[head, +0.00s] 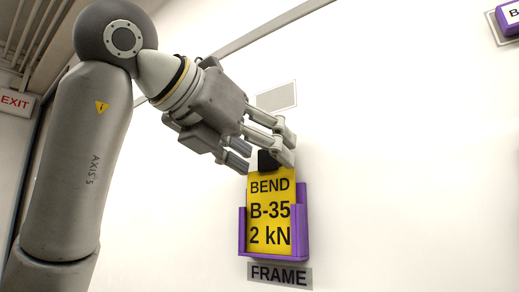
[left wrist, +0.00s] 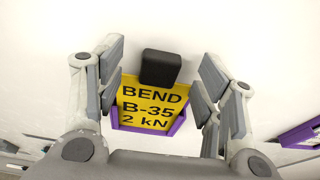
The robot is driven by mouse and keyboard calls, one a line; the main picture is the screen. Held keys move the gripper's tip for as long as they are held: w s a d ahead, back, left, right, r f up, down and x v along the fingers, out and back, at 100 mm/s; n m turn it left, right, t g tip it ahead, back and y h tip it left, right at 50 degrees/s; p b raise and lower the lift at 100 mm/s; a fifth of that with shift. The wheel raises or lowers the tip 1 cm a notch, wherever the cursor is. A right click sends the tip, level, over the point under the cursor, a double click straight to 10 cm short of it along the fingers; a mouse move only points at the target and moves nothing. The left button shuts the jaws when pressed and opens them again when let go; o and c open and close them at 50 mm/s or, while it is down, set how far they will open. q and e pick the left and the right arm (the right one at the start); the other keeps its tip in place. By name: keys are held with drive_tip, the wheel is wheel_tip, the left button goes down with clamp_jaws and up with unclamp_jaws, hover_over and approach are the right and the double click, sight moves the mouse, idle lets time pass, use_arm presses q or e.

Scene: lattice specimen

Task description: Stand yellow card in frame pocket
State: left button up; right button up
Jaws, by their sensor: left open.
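The yellow card (head: 268,212), marked BEND B-35 2 kN, stands upright in the purple frame pocket (head: 303,220) on the white wall. The pocket's sides and lower edge show around it. A black block (head: 268,160) sits at the card's top edge. My left gripper (head: 263,156) is open just above the card, with its fingers near the black block. In the left wrist view the card (left wrist: 150,103) and the black block (left wrist: 160,67) lie between the spread fingers, with gaps on both sides. The pocket's purple rim (left wrist: 150,129) shows below. My right gripper is not in view.
A grey FRAME label (head: 280,274) is on the wall under the pocket. A pale grey plate (head: 276,96) is on the wall above. Another purple holder (head: 509,20) shows at the top right. An EXIT sign (head: 15,102) is at the far left. The wall right of the pocket is clear.

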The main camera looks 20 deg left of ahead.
use_arm(q)
drive_tip(key=shift+o, duration=1)
drive_tip(key=shift+s, duration=0.1)
drive_tip(key=shift+v, duration=2.5)
drive_tip(key=v, duration=1.2)
drive_tip(key=shift+d, duration=0.1)
